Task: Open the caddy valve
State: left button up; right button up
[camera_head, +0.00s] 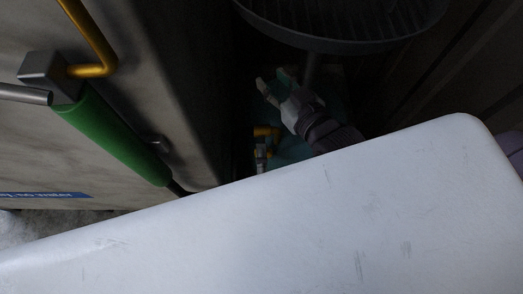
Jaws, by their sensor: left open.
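The caddy shows as a round dark basin with a ribbed grate (340,22) on a thin post (310,70), with a teal base (290,152) low in the dark gap. A small yellow handle (265,132) on a pale metal fitting (262,158) sits near the base and looks like the valve. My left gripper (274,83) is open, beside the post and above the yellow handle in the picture. I see nothing between its fingers. I cannot tell whether it touches anything. The lower part of the fitting is hidden. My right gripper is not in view.
A grey cabinet wall (180,60) stands left, with a green-gripped lever (110,132), a metal block (48,72) and a bent yellow pipe (98,40). Dark panels (460,70) close the right side. A large pale surface hides the lower picture. The gap is narrow.

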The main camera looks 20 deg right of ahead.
pick_arm(q)
jog(key=v, duration=0.6)
jog(key=shift+s, duration=0.25)
